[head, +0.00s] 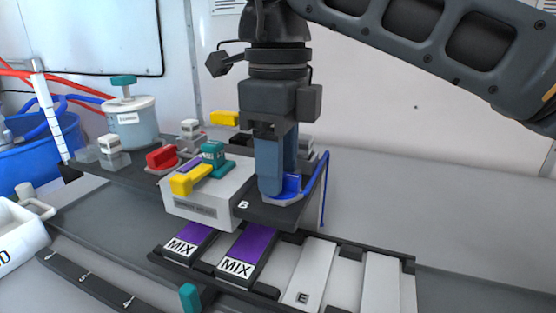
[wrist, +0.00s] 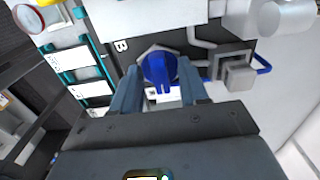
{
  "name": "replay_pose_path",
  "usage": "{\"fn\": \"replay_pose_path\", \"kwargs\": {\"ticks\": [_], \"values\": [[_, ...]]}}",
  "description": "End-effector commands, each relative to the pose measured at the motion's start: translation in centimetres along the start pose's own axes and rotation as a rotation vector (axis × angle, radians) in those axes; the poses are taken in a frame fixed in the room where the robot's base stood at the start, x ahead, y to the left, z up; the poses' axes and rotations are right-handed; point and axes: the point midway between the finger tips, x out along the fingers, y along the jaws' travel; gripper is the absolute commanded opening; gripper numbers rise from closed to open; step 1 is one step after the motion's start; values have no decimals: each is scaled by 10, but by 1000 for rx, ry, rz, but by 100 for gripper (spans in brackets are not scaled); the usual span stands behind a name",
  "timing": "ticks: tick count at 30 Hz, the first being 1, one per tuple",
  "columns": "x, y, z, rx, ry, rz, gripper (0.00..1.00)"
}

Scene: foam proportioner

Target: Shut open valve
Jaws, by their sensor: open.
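My gripper (head: 272,188) points straight down over the platform marked B, at a blue valve handle (head: 290,186). In the wrist view the blue handle (wrist: 158,68) is a round knob on a pale base, with a narrow part pointing toward my gripper (wrist: 160,96). The two fingers are apart, one on each side of that narrow part; I cannot tell whether they touch it. In the head view the fingers hide part of the handle. Other handles are red (head: 161,158), yellow (head: 189,180) and teal (head: 212,154). I cannot tell which valve is open.
A white box (head: 195,207) stands close left of my gripper. A thin blue line (head: 324,185) rises just to its right. A lidded pot (head: 131,122) and a blue bucket (head: 38,152) are at the left. Purple MIX panels (head: 245,247) lie in front. The wall is behind.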

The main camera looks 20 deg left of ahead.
Motion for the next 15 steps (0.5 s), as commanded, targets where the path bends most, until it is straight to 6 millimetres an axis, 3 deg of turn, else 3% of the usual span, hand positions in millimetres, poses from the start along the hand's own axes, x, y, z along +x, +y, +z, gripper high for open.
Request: {"fn": "replay_pose_path", "kwargs": {"ticks": [5, 15], "values": [[0, 0, 0, 0, 0, 0, 44], [0, 0, 0, 0, 0, 0, 12]]}}
